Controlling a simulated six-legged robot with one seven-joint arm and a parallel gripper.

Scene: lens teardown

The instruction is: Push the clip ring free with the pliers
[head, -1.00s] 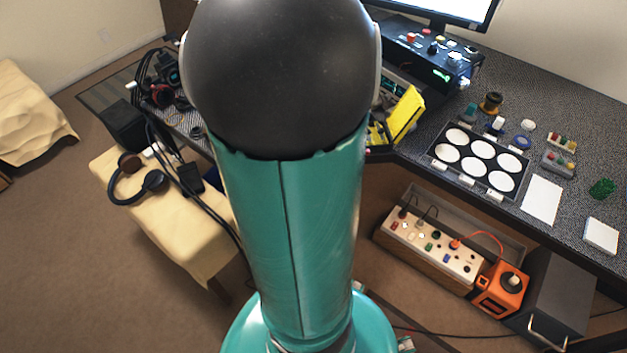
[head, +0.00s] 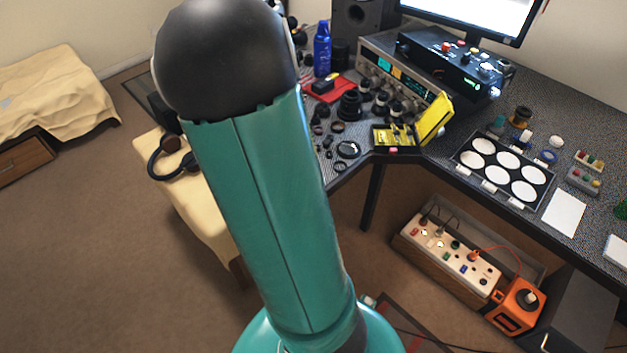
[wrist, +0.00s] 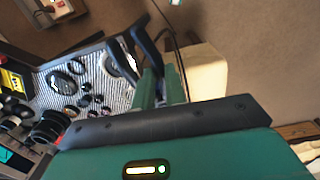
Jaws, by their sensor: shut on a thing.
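My gripper (wrist: 161,76) shows in the wrist view, its teal fingers closed around dark pliers (wrist: 147,43). The pliers' black arms extend beyond the fingers, one towards the desk's ring parts. Dark rings lie on the speckled desk: a larger one (wrist: 61,82) and a smaller one (wrist: 77,67) to the left of the pliers. I cannot tell which is the clip ring. The head view also shows a black ring (head: 347,149) near the desk's front edge. My gripper and the pliers are hidden there behind my arm.
Black lens barrels (head: 350,104) stand behind the rings. An open yellow case (head: 393,136) sits at the desk corner. A blue can (head: 322,49) stands farther back. Headphones (head: 170,158) lie on a cloth-covered bench to the left. A power box (head: 450,251) sits below the desk.

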